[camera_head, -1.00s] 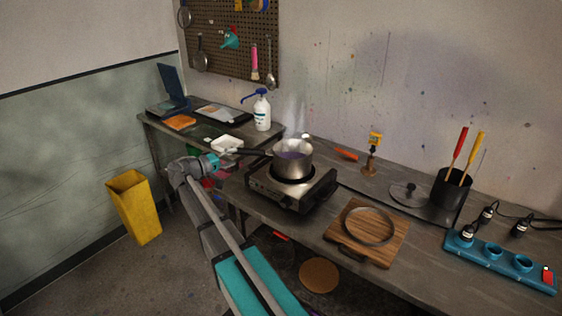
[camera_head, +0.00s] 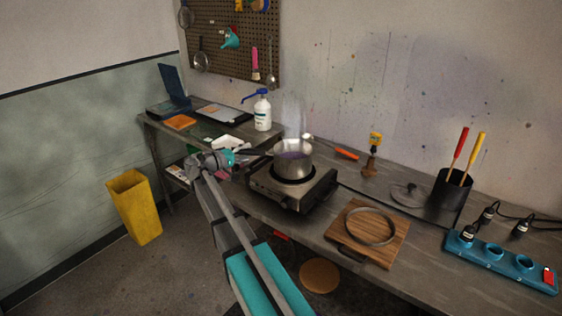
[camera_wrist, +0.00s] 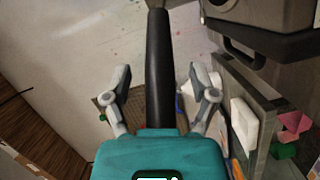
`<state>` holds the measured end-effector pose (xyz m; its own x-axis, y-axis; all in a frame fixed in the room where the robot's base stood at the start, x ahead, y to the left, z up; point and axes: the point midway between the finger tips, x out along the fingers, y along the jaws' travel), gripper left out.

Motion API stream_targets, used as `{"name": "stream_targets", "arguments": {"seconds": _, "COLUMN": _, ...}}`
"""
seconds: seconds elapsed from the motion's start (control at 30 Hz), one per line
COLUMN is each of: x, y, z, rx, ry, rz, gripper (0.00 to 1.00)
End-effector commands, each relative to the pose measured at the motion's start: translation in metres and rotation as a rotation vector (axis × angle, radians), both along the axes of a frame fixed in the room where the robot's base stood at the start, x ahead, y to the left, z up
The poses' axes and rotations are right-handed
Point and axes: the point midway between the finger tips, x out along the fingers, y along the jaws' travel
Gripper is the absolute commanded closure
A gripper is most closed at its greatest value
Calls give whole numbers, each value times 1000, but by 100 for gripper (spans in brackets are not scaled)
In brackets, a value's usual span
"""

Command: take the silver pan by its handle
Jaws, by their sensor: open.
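The silver pan (camera_head: 293,169) sits upright on the hot plate, with purple liquid in it and steam above. Its dark handle (camera_head: 256,153) points left toward my gripper (camera_head: 236,157). In the wrist view the black handle (camera_wrist: 159,60) runs between the two spread fingers of my gripper (camera_wrist: 160,84), with a gap on each side. The gripper is open and neither finger visibly touches the handle. Only a sliver of the pan shows at the top of the wrist view. In the head view my wrist and gripper partly hide the handle's end.
The hot plate (camera_head: 290,193) stands on the bench. A wooden board (camera_head: 345,237) with a metal ring (camera_head: 370,227) lies to the right. A white pump bottle (camera_head: 263,113) and a white tray (camera_head: 228,142) are behind and left. A yellow bin (camera_head: 134,207) stands on the floor.

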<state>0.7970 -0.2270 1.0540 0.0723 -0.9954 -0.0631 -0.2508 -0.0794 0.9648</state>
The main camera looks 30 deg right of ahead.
Motion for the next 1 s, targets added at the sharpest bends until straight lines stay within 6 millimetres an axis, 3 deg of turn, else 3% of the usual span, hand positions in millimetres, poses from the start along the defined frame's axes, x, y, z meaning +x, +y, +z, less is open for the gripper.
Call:
{"name": "stream_targets", "arguments": {"seconds": 0.53, "x": 0, "y": -1, "z": 0, "rx": 0, "ry": 0, "rz": -1, "gripper": 25}}
{"name": "stream_targets", "arguments": {"seconds": 0.93, "x": 0, "y": -2, "z": 0, "rx": 1, "ry": 0, "rz": -2, "gripper": 99}}
{"name": "stream_targets", "arguments": {"seconds": 1.0, "x": -1, "y": -2, "z": 0, "rx": 0, "ry": 0, "rz": -2, "gripper": 100}}
